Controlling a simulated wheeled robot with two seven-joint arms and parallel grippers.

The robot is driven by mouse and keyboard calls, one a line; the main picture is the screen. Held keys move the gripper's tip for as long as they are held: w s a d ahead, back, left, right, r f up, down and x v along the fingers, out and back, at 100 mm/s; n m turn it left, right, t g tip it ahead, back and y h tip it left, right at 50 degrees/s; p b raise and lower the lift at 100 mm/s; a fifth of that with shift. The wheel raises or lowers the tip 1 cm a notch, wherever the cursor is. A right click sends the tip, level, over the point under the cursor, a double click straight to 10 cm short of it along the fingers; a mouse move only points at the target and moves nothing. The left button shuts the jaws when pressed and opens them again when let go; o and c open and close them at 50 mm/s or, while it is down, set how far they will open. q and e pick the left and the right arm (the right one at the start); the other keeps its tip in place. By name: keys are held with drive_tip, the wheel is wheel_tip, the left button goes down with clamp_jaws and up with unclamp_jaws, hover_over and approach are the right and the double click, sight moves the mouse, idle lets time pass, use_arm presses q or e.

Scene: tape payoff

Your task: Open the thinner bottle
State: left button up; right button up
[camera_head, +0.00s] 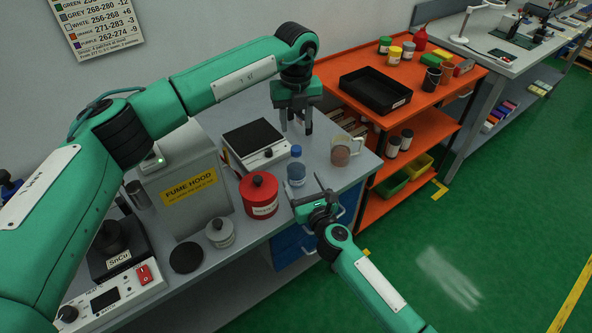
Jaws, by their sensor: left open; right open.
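A small bottle with a blue cap and bluish contents (296,170) stands upright on the grey bench near its front edge; I take it for the thinner bottle, as no label can be read. Its cap is on. My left gripper (296,127) hangs over the bench, fingers down, open and empty, behind and above the bottle. My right gripper (309,190) is open at the bench's front edge, just in front of the bottle. I cannot tell whether it touches the bottle.
A red can (260,200) with a dark knob and a small lidded jar (220,234) stand left of the bottle. A glass beaker (341,154) stands to the right. A scale-like device (253,142) and the fume hood (185,185) are behind. An orange cart (370,125) adjoins the bench.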

sight(300, 176)
drive_tip(key=x, duration=0.5)
drive_tip(key=shift+w+a, duration=0.1)
drive_tip(key=shift+w, duration=0.25)
